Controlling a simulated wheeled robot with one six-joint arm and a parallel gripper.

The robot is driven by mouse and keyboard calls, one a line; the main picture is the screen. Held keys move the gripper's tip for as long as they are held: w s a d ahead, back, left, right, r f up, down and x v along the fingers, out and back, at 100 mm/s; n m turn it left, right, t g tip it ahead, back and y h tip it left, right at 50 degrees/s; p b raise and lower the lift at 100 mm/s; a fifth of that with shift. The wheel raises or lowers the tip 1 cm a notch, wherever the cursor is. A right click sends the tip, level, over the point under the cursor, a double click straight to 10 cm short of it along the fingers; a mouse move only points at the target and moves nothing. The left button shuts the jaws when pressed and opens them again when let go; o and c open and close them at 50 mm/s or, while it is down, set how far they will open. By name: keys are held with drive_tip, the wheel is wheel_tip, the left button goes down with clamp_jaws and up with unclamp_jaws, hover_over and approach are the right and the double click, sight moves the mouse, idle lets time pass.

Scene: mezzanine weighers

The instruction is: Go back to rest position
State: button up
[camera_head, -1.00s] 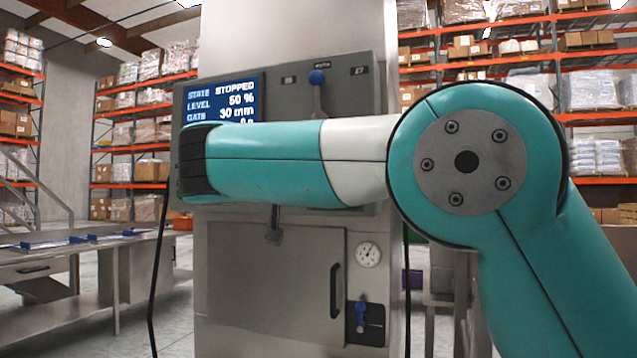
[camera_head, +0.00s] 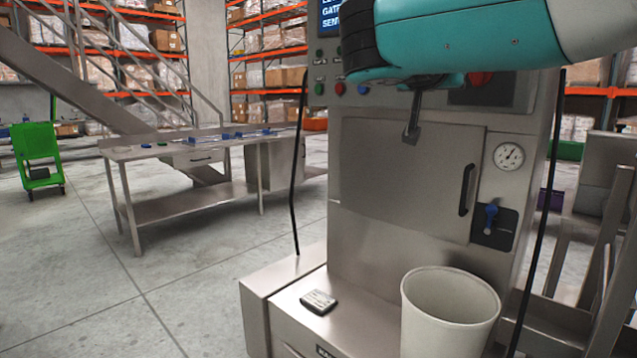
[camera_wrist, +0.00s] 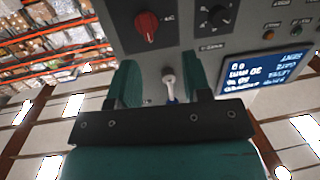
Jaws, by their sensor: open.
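My gripper (camera_wrist: 164,78) shows in the wrist view with its two teal fingers apart. A small lever with a pale end (camera_wrist: 168,88) appears between the fingers; I cannot tell whether they touch it. The weigher's control panel (camera_wrist: 185,45) is close beyond, with a red knob (camera_wrist: 147,25), a black knob (camera_wrist: 219,17) and a lit display (camera_wrist: 254,79) that appears upside down. In the head view my teal arm crosses the top right in front of the weigher (camera_head: 405,175) and hides much of its panel. The gripper itself is not clear there.
A white bucket (camera_head: 450,312) stands at the weigher's front, with a small grey block (camera_head: 318,302) on the ledge to its left. A steel bench (camera_head: 165,150) and a green cart (camera_head: 38,157) stand at left, before stairs and racks. The floor between is clear.

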drive_tip(key=s+a+f+n+g+y, duration=0.2)
drive_tip(key=s+f+n+y, duration=0.25)
drive_tip(key=f, duration=0.45)
drive_tip(key=s+a+f+n+g+y, duration=0.2)
drive_tip(key=s+a+f+n+y, duration=0.15)
drive_tip(key=f+y, duration=0.35)
drive_tip(key=s+a+f+n+g+y, duration=0.2)
drive_tip(key=s+f+n+g, duration=0.15)
drive_tip(key=s+f, duration=0.5)
drive_tip(key=s+a+f+n+g+y, duration=0.1)
drive_tip(key=s+f+n+g, duration=0.15)
drive_tip(key=s, duration=0.55)
drive_tip(key=s+a+f+n+g+y, duration=0.1)
drive_tip(key=s+a+f+g, duration=0.15)
drive_tip(key=s, duration=0.65)
wheel_tip(320, 180, up, 16)
drive_tip(key=p, duration=1.5)
drive_tip(key=shift+w+d, duration=0.25)
drive_tip(key=shift+d, duration=0.15)
